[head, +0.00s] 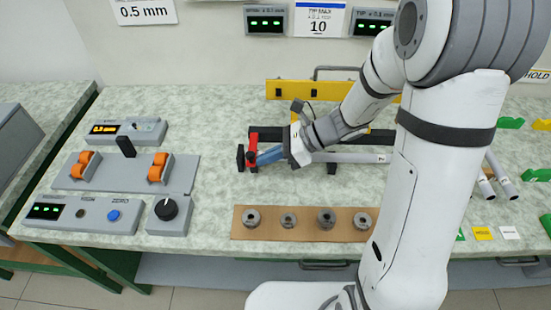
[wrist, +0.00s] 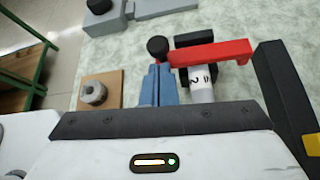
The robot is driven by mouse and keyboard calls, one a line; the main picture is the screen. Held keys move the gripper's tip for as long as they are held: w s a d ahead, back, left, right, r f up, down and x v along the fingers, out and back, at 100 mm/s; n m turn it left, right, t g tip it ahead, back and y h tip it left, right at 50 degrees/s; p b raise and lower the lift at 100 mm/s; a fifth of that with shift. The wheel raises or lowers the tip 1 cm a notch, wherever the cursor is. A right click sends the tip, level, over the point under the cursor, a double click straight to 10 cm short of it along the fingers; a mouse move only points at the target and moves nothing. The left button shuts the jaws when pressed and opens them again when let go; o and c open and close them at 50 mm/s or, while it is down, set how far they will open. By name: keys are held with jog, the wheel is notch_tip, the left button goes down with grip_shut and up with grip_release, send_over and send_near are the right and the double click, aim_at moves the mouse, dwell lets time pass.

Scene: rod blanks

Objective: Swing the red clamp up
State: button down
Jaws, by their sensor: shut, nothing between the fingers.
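The red clamp (head: 253,161) is at the left end of the rod fixture in the head view. In the wrist view its red arm (wrist: 225,52) lies across the end of a light rod (wrist: 201,88) with dark marks. A black ball knob (wrist: 158,48) sits on the clamp's free end; the knob also shows in the head view (head: 240,158). My gripper (wrist: 158,72) has blue fingers, shut together and empty. Its tips are right at the knob and red arm; I cannot tell whether they touch. In the head view my gripper (head: 264,156) partly hides the clamp.
A brown board (head: 258,234) with several metal rings lies in front of the fixture. A grey panel (head: 128,185) with orange rollers stands at left. A yellow bar (head: 290,90) stands behind. Two loose rods (head: 502,175) lie at right. The counter between panel and clamp is clear.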

jog(key=shift+r, duration=0.15)
jog(key=shift+w+r+p, duration=0.15)
jog(key=shift+r+p, duration=0.1)
jog(key=shift+p, duration=0.55)
jog(key=shift+r+m+g+p, duration=0.2)
jog(key=shift+m+g+p, duration=0.1)
jog(key=shift+p, duration=0.2)
jog(key=r+p, duration=0.1)
jog(key=p, duration=0.1)
jog(key=w+r+m+g+p, duration=0.1)
jog(key=p, duration=0.2)
jog(key=shift+r, duration=0.1)
jog(key=w+r+m+g+p, duration=0.1)
jog(key=p, duration=0.2)
jog(key=w+r+m+g+y+p, duration=0.1)
jog(key=w+p, duration=0.1)
jog(key=p, duration=0.2)
jog(key=shift+r+m+g, duration=0.1)
jog(key=shift+m+g, duration=0.3)
jog(key=shift+w+r+p, duration=0.1)
jog(key=shift+w+p, duration=0.25)
jog(key=shift+p, duration=0.1)
jog(key=shift+w+r+p, duration=0.15)
jog(key=shift+w+p, duration=0.35)
jog(key=shift+w, duration=0.55)
